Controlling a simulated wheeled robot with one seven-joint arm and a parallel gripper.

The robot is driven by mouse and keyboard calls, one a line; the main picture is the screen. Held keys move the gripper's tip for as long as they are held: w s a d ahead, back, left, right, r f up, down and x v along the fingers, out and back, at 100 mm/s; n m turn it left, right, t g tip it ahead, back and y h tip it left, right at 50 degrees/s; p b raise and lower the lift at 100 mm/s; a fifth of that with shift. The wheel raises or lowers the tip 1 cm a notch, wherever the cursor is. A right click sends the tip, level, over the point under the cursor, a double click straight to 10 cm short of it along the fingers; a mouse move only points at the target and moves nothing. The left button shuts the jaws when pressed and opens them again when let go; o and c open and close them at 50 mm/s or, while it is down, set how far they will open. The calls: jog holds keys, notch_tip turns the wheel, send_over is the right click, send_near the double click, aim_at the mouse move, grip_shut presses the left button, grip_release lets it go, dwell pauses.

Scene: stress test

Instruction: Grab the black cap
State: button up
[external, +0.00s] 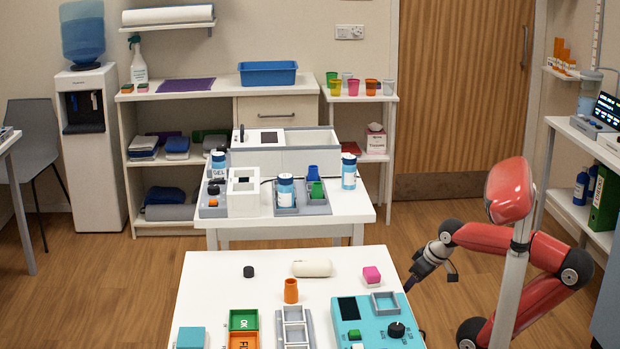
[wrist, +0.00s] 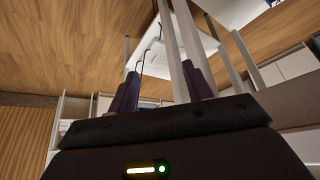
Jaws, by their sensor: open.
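A small round black cap (external: 248,271) sits on the white front table, left of a white cylinder, in the external view. My gripper (external: 428,270) is to the right of that table's right edge, well away from the cap and pointing down and leftward. It is open, with nothing seen between its fingers. In the wrist view the two dark fingers of my gripper (wrist: 163,88) stand apart, with table legs and floor behind them. The cap is not seen in the wrist view.
A second table (external: 345,205) with bottles stands behind. Bare table surrounds the cap.

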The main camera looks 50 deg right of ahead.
notch_tip(320, 180, up, 25)
jog(key=w+a+r+n+p, duration=0.15)
jog(key=w+a+r, duration=0.25)
jog(key=w+a, duration=0.55)
jog(key=n+g+y+p, duration=0.1)
jog(key=n+g+y, duration=0.1)
jog(key=n, duration=0.1)
send_over(251, 268)
jog(key=s+d, duration=0.2)
jog(key=s, duration=0.1)
jog(key=shift+f, duration=4.7)
jog(key=shift+m+t, duration=0.25)
jog(key=shift+t, duration=0.05)
jog(key=x, duration=0.5)
jog(key=b+x, duration=0.1)
jog(key=x, duration=0.1)
jog(key=shift+a+f, duration=0.35)
jog(key=shift+f, duration=0.05)
